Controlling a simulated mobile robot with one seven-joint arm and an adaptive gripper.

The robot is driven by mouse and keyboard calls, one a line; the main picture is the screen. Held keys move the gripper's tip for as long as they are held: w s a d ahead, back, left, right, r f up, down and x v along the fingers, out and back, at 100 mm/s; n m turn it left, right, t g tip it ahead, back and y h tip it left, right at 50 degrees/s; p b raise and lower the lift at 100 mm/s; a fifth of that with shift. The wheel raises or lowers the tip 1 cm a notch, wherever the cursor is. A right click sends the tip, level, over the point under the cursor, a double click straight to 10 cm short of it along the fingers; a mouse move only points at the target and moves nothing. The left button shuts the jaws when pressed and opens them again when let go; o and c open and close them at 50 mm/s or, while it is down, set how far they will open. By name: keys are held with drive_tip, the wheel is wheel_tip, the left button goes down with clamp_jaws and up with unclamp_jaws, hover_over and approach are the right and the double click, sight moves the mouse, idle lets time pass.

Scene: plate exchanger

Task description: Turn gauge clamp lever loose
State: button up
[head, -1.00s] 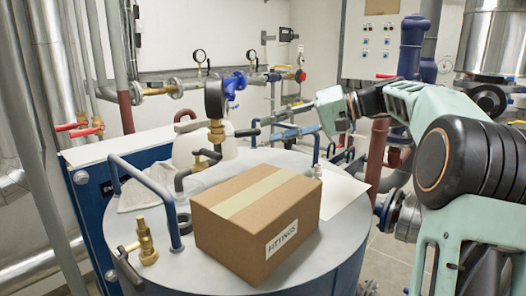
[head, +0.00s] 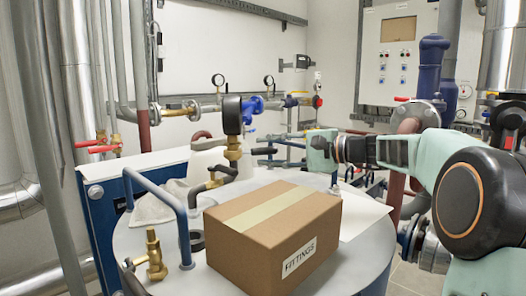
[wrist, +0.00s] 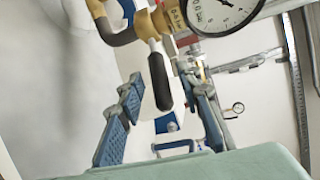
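The gauge (head: 232,114) stands on a brass fitting (head: 233,150) behind the box, and its dial (wrist: 222,8) shows at the top of the wrist view. A dark-handled lever (wrist: 159,80) extends from the brass fitting towards my gripper; its handle also shows in the head view (head: 263,151). My gripper (wrist: 160,76) is open, with one blue finger on each side of the handle and visible gaps to both. In the head view, my gripper (head: 275,152) reaches in from the right. Whether the handle lies fully between the fingertips in depth is hard to tell.
A cardboard FITTINGS box (head: 272,235) sits on the round grey tank top (head: 345,245) in front of the gauge. A blue-grey bent pipe handle (head: 183,215) and a brass valve (head: 152,255) stand left of it. Pipes and valves run behind.

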drive_tip(key=shift+x, duration=0.9)
drive_tip(key=shift+c, duration=0.3)
clamp_jaws()
